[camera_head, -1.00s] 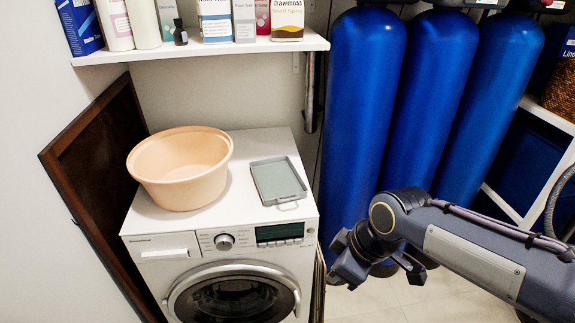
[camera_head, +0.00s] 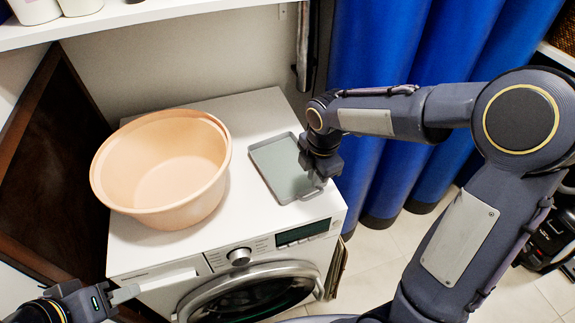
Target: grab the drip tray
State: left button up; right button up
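The drip tray (camera_head: 278,169) is a shallow grey rectangular tray. It lies flat on the white washing machine, right of the tub, with a small loop handle at its front edge. My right gripper (camera_head: 322,178) points down at the tray's right side, close to the handle. It hides part of the tray's right rim. I cannot tell whether it touches the tray or whether its fingers are apart. My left gripper (camera_head: 122,294) is at the lower left, in front of the machine's left front corner and away from the tray. Its opening cannot be made out.
A large peach tub (camera_head: 165,168) stands left of the tray on the washing machine (camera_head: 250,108). A shelf (camera_head: 130,14) runs above. A brown framed panel (camera_head: 45,150) leans at the left.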

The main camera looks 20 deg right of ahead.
aim_at(311, 186)
jog(key=f, duration=0.3)
jog(key=w+f, duration=0.1)
jog(key=f, duration=0.1)
jog(key=shift+a+f, duration=0.15)
jog(key=shift+f, duration=0.05)
jog(key=shift+s, duration=0.1)
jog(key=shift+c, duration=0.2)
grip_shut()
jog(key=shift+r, duration=0.15)
